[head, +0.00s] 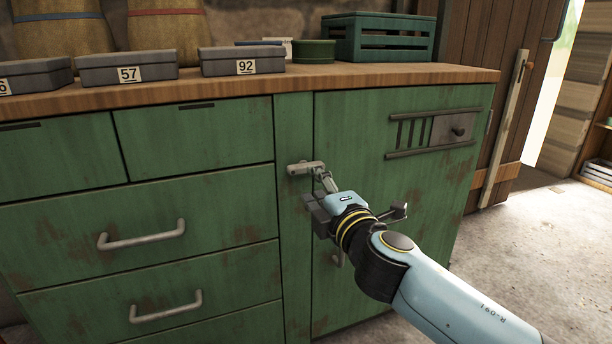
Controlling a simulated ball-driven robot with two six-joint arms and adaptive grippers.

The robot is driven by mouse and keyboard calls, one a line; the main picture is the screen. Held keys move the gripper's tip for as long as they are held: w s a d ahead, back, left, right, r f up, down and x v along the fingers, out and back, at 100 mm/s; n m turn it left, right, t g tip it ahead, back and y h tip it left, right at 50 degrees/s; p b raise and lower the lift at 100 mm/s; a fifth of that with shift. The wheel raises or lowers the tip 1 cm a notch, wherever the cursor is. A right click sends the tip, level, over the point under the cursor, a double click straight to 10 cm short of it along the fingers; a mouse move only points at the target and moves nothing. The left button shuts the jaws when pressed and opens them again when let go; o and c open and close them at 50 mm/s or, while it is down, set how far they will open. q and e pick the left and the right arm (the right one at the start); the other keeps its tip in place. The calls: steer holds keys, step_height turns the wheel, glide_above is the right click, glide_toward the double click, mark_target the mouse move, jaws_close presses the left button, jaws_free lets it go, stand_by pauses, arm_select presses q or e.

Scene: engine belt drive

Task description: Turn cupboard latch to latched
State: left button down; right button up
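The cupboard latch (302,168) is a small pale grey bar on the green cupboard front. It lies roughly level at the seam between the upright post (294,220) and the cupboard door (400,220). My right gripper (324,177) is at the latch's right end, with its fingers pointing up and left towards it. The fingers overlap the latch end in the head view, so I cannot tell whether they grip it, only touch it or stand just in front. My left gripper is not in view.
A slatted vent with a knobbed slide (453,128) is at the door's upper right. Drawers with handles (141,240) are at left. Numbered boxes (243,61) and a green crate (385,38) stand on the worktop.

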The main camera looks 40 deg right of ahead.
steer(key=v, duration=0.4)
steer(key=shift+s+a, duration=0.15)
steer(key=shift+s, duration=0.25)
